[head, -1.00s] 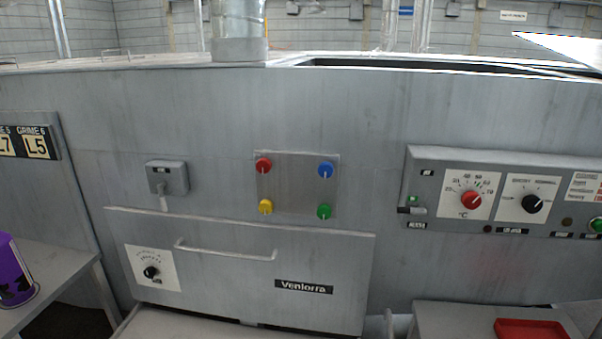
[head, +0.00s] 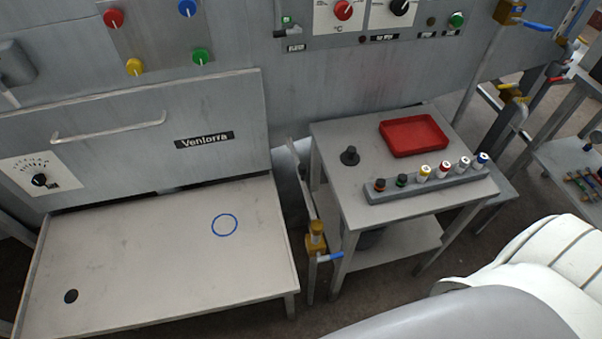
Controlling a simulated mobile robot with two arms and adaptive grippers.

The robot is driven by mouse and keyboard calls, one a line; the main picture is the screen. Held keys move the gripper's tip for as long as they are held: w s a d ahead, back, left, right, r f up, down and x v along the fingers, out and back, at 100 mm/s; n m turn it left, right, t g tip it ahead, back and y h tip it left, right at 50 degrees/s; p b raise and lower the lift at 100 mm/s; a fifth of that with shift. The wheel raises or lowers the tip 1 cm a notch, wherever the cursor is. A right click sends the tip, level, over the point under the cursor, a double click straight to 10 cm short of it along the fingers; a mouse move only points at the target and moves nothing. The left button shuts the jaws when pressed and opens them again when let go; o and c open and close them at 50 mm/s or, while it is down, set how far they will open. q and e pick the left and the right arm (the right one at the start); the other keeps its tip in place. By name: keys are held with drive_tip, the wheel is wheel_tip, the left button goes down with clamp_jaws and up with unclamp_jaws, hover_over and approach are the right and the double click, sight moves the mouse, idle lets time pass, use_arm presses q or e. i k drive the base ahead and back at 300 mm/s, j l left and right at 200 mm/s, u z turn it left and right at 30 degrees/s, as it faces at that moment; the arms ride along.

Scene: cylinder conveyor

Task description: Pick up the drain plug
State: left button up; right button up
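A small black plug with an upright knob (head: 350,155), which looks like the drain plug, stands on the left part of a small grey side table (head: 340,185). A dark round hole (head: 71,296) is in the front left of the wide grey table (head: 150,255) under the Ventorra panel. A blue ring (head: 224,225) is marked on that table's right part. Neither of my grippers shows in the head view. A white and grey rounded part, apparently of my own arm, fills the lower right corner.
A red tray (head: 414,136) lies behind a grey rack (head: 425,183) of several small coloured-capped bottles on the side table. A brass valve with a blue handle (head: 318,245) stands between the two tables. The wide table's top is clear.

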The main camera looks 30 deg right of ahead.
sight(350, 157)
drive_tip(key=z, duration=1.2)
